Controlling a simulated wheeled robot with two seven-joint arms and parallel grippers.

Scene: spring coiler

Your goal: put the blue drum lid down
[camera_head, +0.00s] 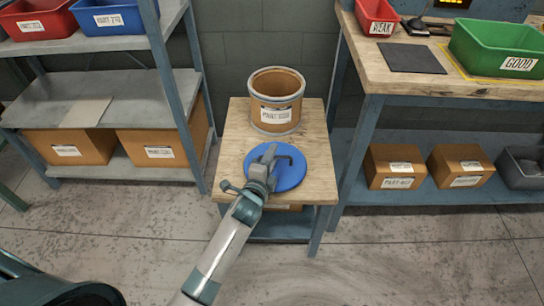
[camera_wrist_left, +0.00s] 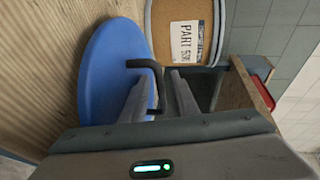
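The blue drum lid (camera_head: 290,177) lies flat on the small wooden table (camera_head: 318,160), in front of the open drum (camera_head: 277,101). It also shows in the left wrist view (camera_wrist_left: 98,75), with its dark bent handle (camera_wrist_left: 145,64). My left gripper (camera_head: 268,155) is over the lid at the handle. In the left wrist view its two fingers (camera_wrist_left: 160,85) stand apart, with part of the handle between them. I see no clear grip on the handle. The fingers partly hide the handle in the head view. My right gripper is not in view.
The drum, tan with a grey rim and a label, stands at the table's back. A shelf with boxes (camera_head: 68,146) is on the left. A workbench with a green bin (camera_head: 497,48) and a red bin (camera_head: 376,17) is on the right. Bare tabletop surrounds the lid.

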